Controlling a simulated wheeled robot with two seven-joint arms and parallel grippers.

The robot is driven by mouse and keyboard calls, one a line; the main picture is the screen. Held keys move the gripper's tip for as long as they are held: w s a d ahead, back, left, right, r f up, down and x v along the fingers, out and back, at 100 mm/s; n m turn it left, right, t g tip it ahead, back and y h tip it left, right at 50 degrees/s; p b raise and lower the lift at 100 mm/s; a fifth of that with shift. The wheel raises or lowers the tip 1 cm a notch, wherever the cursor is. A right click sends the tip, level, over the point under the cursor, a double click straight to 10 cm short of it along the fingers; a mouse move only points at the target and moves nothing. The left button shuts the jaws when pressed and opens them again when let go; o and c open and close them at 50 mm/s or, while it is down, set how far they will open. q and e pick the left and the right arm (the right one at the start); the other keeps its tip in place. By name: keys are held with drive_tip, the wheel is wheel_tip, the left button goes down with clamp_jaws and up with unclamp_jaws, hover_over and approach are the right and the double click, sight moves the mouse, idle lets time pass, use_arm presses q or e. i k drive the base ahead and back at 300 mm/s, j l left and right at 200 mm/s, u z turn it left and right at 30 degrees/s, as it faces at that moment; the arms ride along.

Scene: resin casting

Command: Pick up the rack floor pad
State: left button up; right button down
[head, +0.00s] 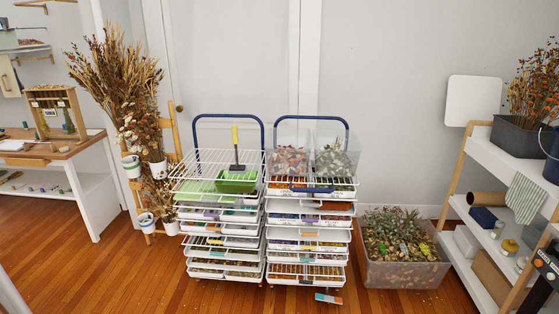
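A small flat pad (328,298), teal and orange with a pale label, lies on the wooden floor at the front foot of the right-hand drying rack (307,283). It is low and just in front of the bottom tray, apart from any gripper. It is the only pad I see on the floor by the racks. Neither of my grippers shows in the head view.
The left rack (222,275) stands beside the right one, with a green tray (237,186) on top. A clear bin of dried plants (405,272) stands right of the pad. A white shelf unit (502,160) is at right. Wooden floor (130,285) is open at front left.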

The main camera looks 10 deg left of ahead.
sight(236, 169)
drive_tip(key=i+j+z, duration=0.4)
drive_tip(key=j, duration=0.2)
drive_tip(key=i+j+z, duration=0.35)
drive_tip(key=j, duration=0.4)
drive_tip(key=i+j+z, duration=0.2)
drive_tip(key=j, duration=0.2)
